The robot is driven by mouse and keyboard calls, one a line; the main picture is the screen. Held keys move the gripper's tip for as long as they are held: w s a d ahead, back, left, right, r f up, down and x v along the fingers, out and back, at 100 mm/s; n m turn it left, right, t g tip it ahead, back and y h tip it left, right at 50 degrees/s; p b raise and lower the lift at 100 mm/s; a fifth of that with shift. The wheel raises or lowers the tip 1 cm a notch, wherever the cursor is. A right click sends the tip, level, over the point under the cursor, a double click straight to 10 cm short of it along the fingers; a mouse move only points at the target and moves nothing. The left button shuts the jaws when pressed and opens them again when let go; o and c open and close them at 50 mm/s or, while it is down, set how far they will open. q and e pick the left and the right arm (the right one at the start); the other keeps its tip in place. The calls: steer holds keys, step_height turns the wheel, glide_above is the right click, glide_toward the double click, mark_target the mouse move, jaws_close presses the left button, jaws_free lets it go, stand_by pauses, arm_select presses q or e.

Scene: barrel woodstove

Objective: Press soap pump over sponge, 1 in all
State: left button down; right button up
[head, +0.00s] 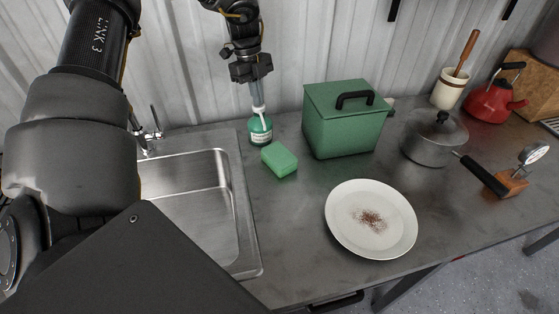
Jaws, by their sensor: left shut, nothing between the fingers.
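A soap pump bottle (260,130) with green contents, a pale label and a white pump top stands upright on the grey counter, right of the sink. My left gripper (258,92) points down directly over the pump top, shut and with nothing held. Its fingertips are at the pump top; I cannot tell whether they touch it. A green sponge (279,159) lies on the counter just in front of the bottle, slightly to the right. My right gripper does not show.
A metal sink (190,190) with a faucet (150,137) is at the left. A green lidded box (342,128) stands right of the bottle. A white plate (370,245) with brown crumbs lies in front. A pot (432,142), red kettle (491,100) and utensil crock (449,90) are farther right.

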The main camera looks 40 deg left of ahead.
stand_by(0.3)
arm_select(q)
steer(key=shift+r+p, duration=0.8)
steer(key=shift+r, duration=0.5)
step_height(320, 180, up, 6)
steer(key=p, duration=0.3)
stand_by(0.5)
